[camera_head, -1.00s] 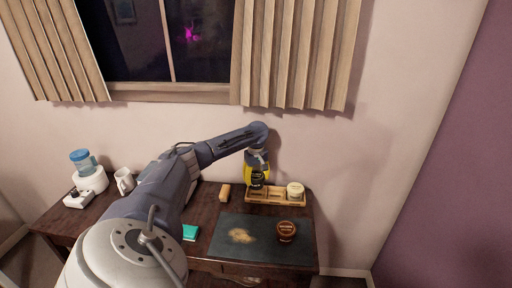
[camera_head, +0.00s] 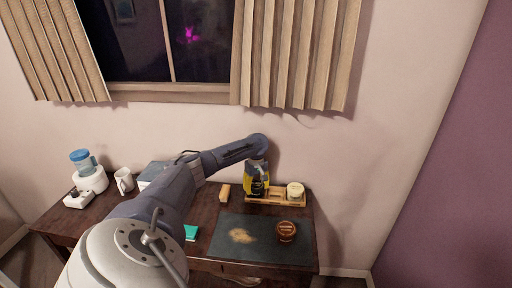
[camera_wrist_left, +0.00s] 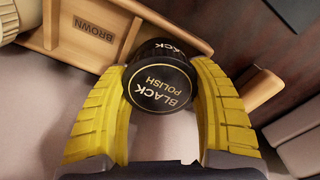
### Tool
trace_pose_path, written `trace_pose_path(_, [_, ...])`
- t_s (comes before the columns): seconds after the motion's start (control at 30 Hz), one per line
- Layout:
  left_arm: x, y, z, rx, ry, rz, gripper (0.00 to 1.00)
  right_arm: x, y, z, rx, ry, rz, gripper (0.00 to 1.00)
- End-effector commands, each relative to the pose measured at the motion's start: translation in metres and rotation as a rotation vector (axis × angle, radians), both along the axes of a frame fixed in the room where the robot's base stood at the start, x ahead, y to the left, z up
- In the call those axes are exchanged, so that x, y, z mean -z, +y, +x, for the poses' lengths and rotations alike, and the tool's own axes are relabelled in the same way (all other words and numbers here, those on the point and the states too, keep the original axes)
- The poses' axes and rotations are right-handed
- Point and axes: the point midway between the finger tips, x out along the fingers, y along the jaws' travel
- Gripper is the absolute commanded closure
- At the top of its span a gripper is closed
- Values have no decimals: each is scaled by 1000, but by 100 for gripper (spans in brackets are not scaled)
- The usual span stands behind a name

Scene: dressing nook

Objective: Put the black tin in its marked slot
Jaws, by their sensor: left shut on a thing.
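My left gripper (camera_head: 257,183) is shut on the black tin (camera_head: 258,189) at the left end of the wooden tray (camera_head: 276,202). In the left wrist view, the yellow fingers of the gripper (camera_wrist_left: 160,90) clasp both sides of the tin (camera_wrist_left: 160,88), whose lid reads "BLACK POLISH". The tray (camera_wrist_left: 122,50) shows there with a slot marked "BROWN" beside the tin. The tin's base and the slot under it are hidden, so I cannot tell whether it touches the tray floor. My right gripper is out of view.
A cream-lidded tin (camera_head: 295,190) stands in the tray's right end; the middle slot is empty. A brown tin (camera_head: 286,231) sits on the dark mat (camera_head: 262,251). A wooden block (camera_head: 224,193) lies left of the tray. A mug (camera_head: 124,181) stands farther left.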

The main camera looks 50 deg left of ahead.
Motion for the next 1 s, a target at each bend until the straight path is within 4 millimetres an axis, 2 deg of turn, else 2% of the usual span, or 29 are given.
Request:
trace_pose_path(0.07, [2,0,0,0,0,0,76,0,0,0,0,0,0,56])
trace_pose_path(0.1, [3,0,0,0,0,0,39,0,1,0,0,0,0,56])
trace_pose_path(0.3, [2,0,0,0,0,0,16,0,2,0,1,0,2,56])
trace_pose_path(0.67, [-4,0,0,0,-1,0,16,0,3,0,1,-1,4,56])
trace_pose_path(0.77, [-15,0,1,1,-2,1,16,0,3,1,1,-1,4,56])
trace_pose_path(1.0, [-57,-1,0,1,-3,0,16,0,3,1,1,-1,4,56])
